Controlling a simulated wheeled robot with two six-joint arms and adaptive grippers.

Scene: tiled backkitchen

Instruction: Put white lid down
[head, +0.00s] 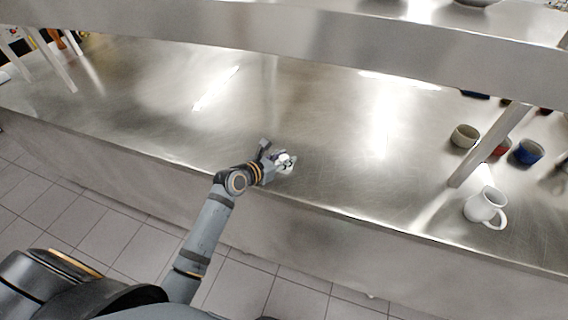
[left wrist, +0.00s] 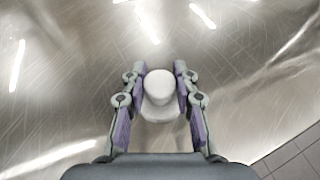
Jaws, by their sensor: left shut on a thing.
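The white lid (left wrist: 160,90) is between the two fingers of my left gripper (left wrist: 160,100) in the left wrist view. It is small and round with a raised knob. The fingers are shut on it from both sides. In the head view my left gripper (head: 284,161) is low over the steel counter, near its front edge, and the lid is mostly hidden by it. I cannot tell whether the lid touches the counter. My right gripper does not show.
A white jug (head: 484,206) stands at the counter's right. A beige cup (head: 464,136) and a blue cup (head: 528,151) stand behind it, near a shelf post (head: 490,145). A steel shelf (head: 300,42) overhangs the back. The counter (head: 190,110) around my gripper is clear.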

